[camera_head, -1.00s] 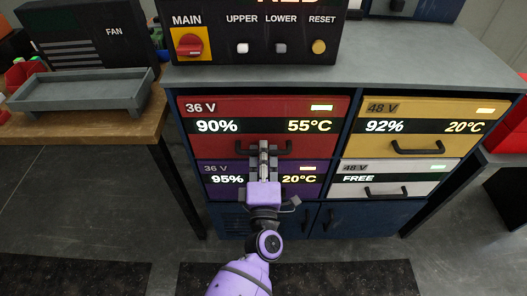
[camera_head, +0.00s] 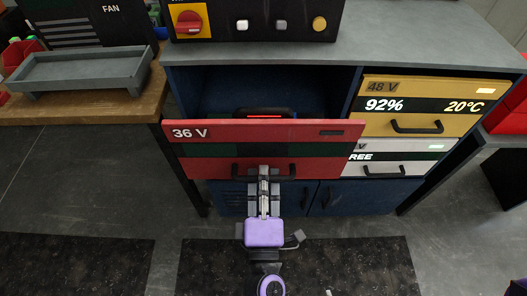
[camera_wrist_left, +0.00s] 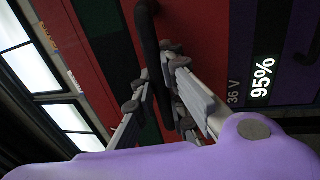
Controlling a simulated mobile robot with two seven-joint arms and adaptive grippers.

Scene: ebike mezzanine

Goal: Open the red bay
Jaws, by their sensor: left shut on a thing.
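The red bay (camera_head: 300,135) is a red drawer front marked 36 V, in the upper left of the cabinet. It stands pulled out, with a dark opening behind its top edge. Its display strip is dark. My left gripper (camera_head: 264,178) is shut on the black bar handle (camera_head: 226,172) of the red bay. In the left wrist view the handle (camera_wrist_left: 146,35) runs down between the fingers (camera_wrist_left: 160,95). My right gripper is not in view.
A black object with a red light (camera_head: 264,113) shows inside the open bay. The yellow bay (camera_head: 400,124) and white bay (camera_head: 400,158) at right are shut. The purple bay (camera_wrist_left: 285,75) is hidden in the head view. A control box (camera_head: 255,22) stands on top.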

